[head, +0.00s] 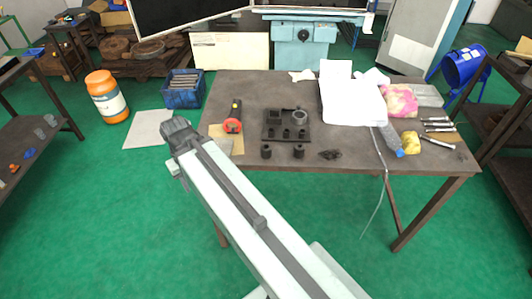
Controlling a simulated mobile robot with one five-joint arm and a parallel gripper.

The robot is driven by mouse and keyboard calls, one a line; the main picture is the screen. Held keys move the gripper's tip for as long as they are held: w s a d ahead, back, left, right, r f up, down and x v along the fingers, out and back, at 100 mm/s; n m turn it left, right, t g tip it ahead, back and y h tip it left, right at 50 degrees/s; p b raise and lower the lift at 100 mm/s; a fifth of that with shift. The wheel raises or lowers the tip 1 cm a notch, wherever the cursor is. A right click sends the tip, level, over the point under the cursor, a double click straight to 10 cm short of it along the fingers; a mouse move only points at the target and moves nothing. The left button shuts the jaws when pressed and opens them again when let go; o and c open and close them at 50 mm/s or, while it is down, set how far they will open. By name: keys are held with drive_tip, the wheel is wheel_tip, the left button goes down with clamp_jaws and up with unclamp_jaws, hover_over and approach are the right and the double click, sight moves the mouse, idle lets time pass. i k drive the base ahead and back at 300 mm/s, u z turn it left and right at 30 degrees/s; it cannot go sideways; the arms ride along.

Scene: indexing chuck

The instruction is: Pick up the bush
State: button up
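Two small dark cylinders stand on the table's front part, the left cylinder (266,152) and the right cylinder (298,152). Either could be the bush; I cannot tell which. Behind them a dark fixture plate (272,138) carries several short dark cylinders, a square block (273,116) and a grey ring (299,117). My gripper (176,131) is at the end of my arm, left of the table's front left corner and apart from the cylinders. It is small and dark here, and its fingers cannot be made out.
A blue crate (184,90) and an orange drum (106,96) stand on the green floor.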

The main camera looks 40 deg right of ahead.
sight(299, 148)
drive_tip(key=u, duration=1.8)
drive_tip(key=k, duration=1.65)
drive_tip(key=z, duration=0.35)
drive_tip(key=i, duration=1.05)
drive_tip(key=u, duration=0.1)
